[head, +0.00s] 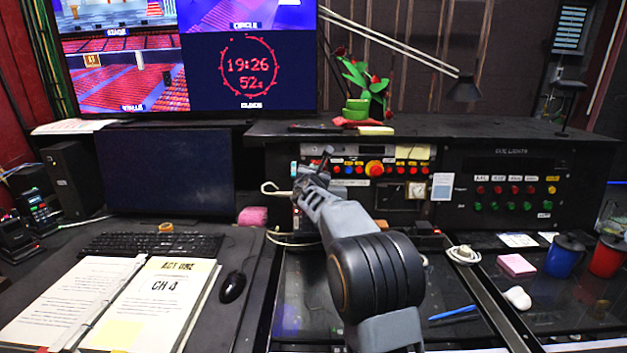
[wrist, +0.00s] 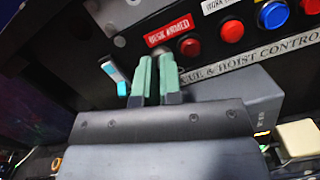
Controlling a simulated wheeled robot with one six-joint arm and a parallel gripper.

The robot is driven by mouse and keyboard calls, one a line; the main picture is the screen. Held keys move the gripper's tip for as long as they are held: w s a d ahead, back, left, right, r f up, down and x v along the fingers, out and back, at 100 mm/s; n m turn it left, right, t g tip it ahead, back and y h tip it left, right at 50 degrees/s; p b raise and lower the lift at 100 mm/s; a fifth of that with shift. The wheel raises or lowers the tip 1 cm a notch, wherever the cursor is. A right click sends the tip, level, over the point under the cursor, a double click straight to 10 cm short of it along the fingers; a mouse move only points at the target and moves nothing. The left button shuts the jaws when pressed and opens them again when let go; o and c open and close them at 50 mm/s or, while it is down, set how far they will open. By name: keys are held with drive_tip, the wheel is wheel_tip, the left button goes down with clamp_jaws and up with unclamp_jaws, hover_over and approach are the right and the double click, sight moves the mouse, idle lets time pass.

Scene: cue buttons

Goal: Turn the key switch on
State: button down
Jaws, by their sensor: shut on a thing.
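Which way the key is turned cannot be seen. A dull round lamp (wrist: 189,47) sits under the label. In the head view my gripper (head: 323,160) reaches the left end of the console panel, and my arm hides part of it.
Red buttons (wrist: 232,30) and a blue button (wrist: 273,14) lie right of the fingers. A white-and-cyan switch (wrist: 116,77) is close on their left. A large red button (head: 374,169) and the cue lights panel (head: 510,188) are further right.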

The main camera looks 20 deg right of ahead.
drive_tip(key=m+b, duration=0.1)
drive_tip(key=m, duration=0.1)
drive_tip(key=m+b, duration=0.1)
drive_tip(key=m, duration=0.1)
drive_tip(key=shift+f+g+h+b, duration=0.2)
drive_tip(key=shift+g+h+b, duration=0.1)
drive_tip(key=shift+h, duration=0.1)
drive_tip(key=m+b, duration=0.1)
drive_tip(key=m, duration=0.3)
drive_tip(key=shift+g+b, duration=0.3)
drive_tip(key=shift+b, duration=0.1)
drive_tip(key=m+b, duration=0.1)
drive_tip(key=m, duration=0.2)
drive_tip(key=shift+d+m+g, duration=0.1)
drive_tip(key=shift+m+g, duration=0.3)
drive_tip(key=shift+s+m+b, duration=0.1)
drive_tip(key=shift+m+b, duration=0.6)
drive_tip(key=shift+m, duration=1.2)
drive_tip(key=shift+g, duration=0.3)
drive_tip(key=c, duration=1.3)
unclamp_jaws()
drive_tip(key=shift+s, duration=0.1)
